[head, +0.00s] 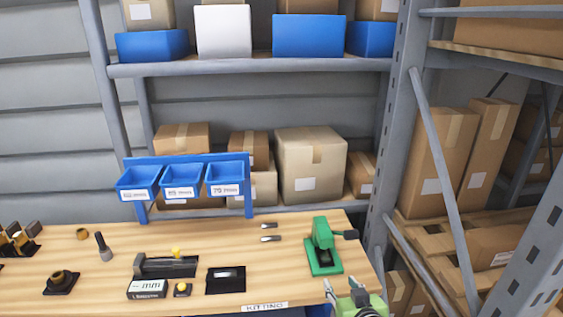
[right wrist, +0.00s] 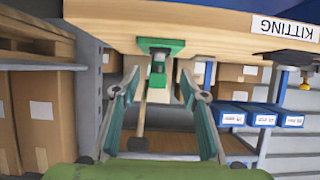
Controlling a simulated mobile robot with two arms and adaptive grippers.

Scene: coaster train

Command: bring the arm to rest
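My right gripper (head: 343,287) is at the bottom right of the head view, beside the workbench's front right corner. In the right wrist view my right gripper (right wrist: 159,82) has its two fingers spread apart with nothing held between them. The green press (head: 322,247) stands on the bench beyond it. The green press (right wrist: 159,58) also shows past the fingertips in the right wrist view, apart from them. My left gripper is in neither view.
The wooden workbench (head: 225,285) carries a black display unit (head: 165,266), a dark tray (head: 225,280), two small metal bits and a dark tool (head: 103,247). Blue bins (head: 181,181) hang behind. A grey rack post (head: 393,130) rises at the right, near the gripper's side.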

